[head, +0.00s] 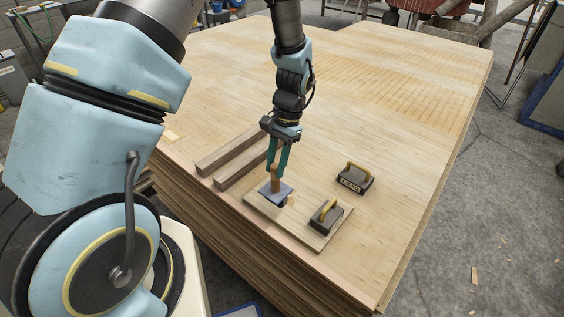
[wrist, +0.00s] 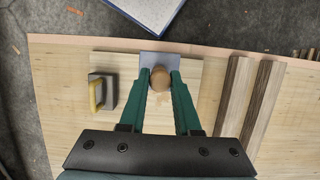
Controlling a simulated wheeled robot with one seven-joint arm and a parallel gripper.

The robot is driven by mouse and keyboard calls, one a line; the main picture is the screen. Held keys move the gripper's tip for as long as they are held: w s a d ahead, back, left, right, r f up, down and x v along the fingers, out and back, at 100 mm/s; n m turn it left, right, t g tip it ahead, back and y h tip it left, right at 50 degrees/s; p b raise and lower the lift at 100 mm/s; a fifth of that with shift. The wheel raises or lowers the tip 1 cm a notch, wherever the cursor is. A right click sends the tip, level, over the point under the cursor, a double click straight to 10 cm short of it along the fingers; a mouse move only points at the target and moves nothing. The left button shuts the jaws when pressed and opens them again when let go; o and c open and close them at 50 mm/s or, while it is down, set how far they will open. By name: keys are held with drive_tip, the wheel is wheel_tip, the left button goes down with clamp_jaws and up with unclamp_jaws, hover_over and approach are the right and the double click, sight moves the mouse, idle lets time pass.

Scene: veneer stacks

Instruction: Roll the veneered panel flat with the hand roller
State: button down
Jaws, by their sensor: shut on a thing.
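The hand roller has an upright wooden handle (head: 275,182), and its round end shows between my fingers in the wrist view (wrist: 160,78). My gripper (head: 277,168) is shut on this handle, with one green finger on each side. A flat blue-grey piece (wrist: 158,59) lies at the handle's foot; I cannot tell whether it is part of the roller. The roller is over the left part of a pale rectangular panel (head: 309,234); the contact below is hidden. A dark block with a yellow handle (head: 325,217) stands on the panel's right part.
A second dark block with a yellow handle (head: 355,179) stands on the big sheet stack (head: 400,120), behind the panel. Two wooden bars (head: 230,151) lie left of my gripper. The stack's front edge is close to the panel. The stack's far part is clear.

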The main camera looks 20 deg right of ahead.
drive_tip(key=shift+r, duration=0.1)
drive_tip(key=shift+f+b, duration=0.65)
drive_tip(key=shift+f, duration=0.7)
